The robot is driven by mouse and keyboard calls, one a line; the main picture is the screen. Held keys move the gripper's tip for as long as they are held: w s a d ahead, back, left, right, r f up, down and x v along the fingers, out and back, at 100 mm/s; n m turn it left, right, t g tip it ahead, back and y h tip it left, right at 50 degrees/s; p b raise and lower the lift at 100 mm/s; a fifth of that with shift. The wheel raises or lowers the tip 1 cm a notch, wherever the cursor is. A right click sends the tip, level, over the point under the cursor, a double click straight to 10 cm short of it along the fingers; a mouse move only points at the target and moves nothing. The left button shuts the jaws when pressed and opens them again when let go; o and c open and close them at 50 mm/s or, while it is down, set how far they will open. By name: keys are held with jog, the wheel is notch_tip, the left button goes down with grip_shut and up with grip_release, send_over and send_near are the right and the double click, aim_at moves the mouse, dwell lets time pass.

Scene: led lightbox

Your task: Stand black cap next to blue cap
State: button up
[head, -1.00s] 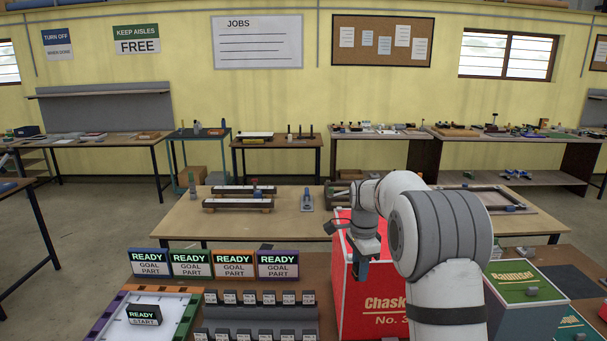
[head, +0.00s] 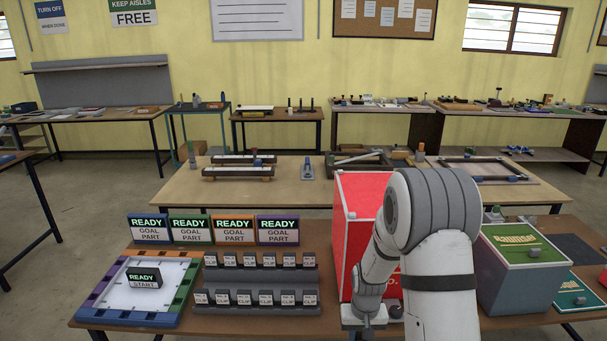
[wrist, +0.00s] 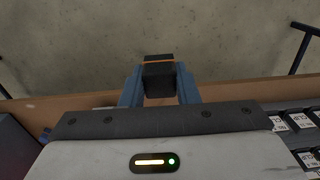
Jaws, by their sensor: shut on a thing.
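My gripper (wrist: 160,88) has its two blue-grey fingers closed on a black block-shaped piece (wrist: 158,76) with a thin orange line across its top, in the wrist view. I take it for the black cap. It shows against the floor past the wooden table edge; its height above the table is unclear. In the head view my gripper (head: 365,322) is low in front of the red box, and its fingertips and the held piece are hidden. I cannot identify the blue cap for sure; small bluish bits (wrist: 46,133) lie at the left in the wrist view.
The clip rack (head: 255,310) stands left of my gripper, with a colour-edged lightbox (head: 175,300) farther left. The red box (head: 350,215) stands behind my arm and a green-topped box (head: 520,260) to the right. Four-colour "READY" signs (head: 215,230) line the back.

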jog(key=shift+s, duration=0.1)
dwell(0.3)
jog(key=shift+r+p, duration=1.1)
jog(key=shift+r, duration=0.85)
jog(key=shift+f, duration=0.15)
